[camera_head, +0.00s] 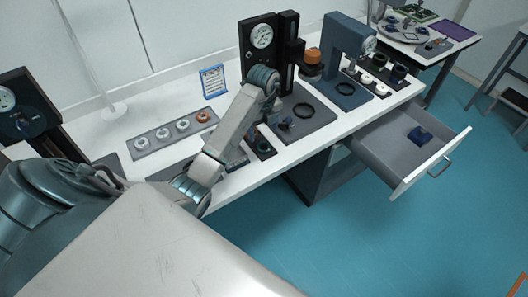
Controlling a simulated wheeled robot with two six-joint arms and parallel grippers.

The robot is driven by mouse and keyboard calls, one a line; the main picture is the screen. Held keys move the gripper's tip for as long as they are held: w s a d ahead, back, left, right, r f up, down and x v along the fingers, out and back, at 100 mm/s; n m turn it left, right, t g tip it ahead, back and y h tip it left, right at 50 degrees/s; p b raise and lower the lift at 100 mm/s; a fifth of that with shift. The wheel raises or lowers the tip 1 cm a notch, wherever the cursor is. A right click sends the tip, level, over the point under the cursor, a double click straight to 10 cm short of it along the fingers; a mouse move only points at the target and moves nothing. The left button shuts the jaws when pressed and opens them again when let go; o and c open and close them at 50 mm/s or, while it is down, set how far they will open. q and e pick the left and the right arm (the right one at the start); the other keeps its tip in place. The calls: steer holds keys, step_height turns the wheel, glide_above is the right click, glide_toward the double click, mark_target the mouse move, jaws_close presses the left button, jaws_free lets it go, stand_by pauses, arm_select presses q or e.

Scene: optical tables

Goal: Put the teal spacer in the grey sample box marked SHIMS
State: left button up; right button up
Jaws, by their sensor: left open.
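My left arm reaches over the white bench from the left. Its wrist bends down in front of the black gauge stand, and my left gripper (273,118), small and partly hidden by the wrist, is open low over the bench. I cannot make out the teal spacer; small dark parts near the gripper are too small and covered to name. No grey box with a readable SHIMS mark shows. My right gripper is not in view.
A black gauge stand (259,42) and a blue one (340,52) stand on the bench. A grey strip holds several rings (183,125). An open drawer (380,141) juts out at the right with a dark blue object (420,135) inside. The teal floor is clear.

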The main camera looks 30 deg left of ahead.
mark_target(264, 146)
arm_select(q)
steer(key=shift+f+b, duration=0.7)
steer(key=shift+f, duration=0.5)
step_height(264, 146, down, 4)
steer(key=b, duration=0.3)
steer(key=shift+w+b, duration=0.1)
steer(key=shift+b, duration=0.2)
steer(key=shift+f, duration=0.3)
steer(key=shift+r, duration=0.1)
steer(key=shift+c, duration=0.6)
steer(key=c, duration=1)
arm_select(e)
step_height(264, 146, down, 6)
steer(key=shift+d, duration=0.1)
